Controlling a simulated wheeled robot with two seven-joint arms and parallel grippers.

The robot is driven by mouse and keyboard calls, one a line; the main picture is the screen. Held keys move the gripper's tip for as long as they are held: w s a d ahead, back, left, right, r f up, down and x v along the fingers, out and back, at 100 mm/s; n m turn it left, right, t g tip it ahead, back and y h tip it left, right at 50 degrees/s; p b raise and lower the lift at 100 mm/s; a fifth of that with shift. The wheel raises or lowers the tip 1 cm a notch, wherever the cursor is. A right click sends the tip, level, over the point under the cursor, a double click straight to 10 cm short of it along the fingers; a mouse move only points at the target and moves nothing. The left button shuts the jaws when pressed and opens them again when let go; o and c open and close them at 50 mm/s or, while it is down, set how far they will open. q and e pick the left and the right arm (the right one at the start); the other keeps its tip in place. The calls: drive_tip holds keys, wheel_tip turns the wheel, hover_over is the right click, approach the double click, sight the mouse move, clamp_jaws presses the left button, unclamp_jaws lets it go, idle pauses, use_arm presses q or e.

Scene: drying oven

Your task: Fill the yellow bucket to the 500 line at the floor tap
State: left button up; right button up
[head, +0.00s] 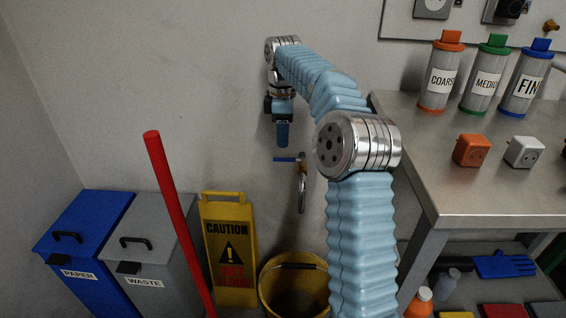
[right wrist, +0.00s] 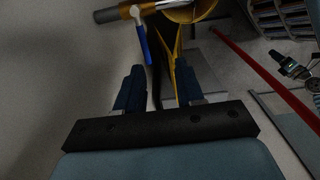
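The yellow bucket (head: 312,284) stands on the floor below the tap, partly hidden by my right arm. Its inside is dark, and I cannot make out a 500 line or any water. The tap (head: 303,172) comes from the wall, with a blue lever (head: 285,159) to the left and a spout hanging down. My right gripper (head: 283,136) points down just above the lever. In the right wrist view its blue fingers (right wrist: 159,88) are apart and empty, with the lever (right wrist: 141,44) beyond the tips and the bucket (right wrist: 196,10) at the top edge. My left gripper is out of view.
A yellow caution sign (head: 229,248) stands left of the bucket. A red pole (head: 172,205) leans across in front of blue (head: 85,230) and grey (head: 150,230) bins. A metal workbench (head: 470,195) with canisters is on the right. The wall left of my gripper is clear.

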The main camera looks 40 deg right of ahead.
sight(289, 160)
wheel_tip(289, 160, down, 8)
drive_tip(key=b, duration=0.1)
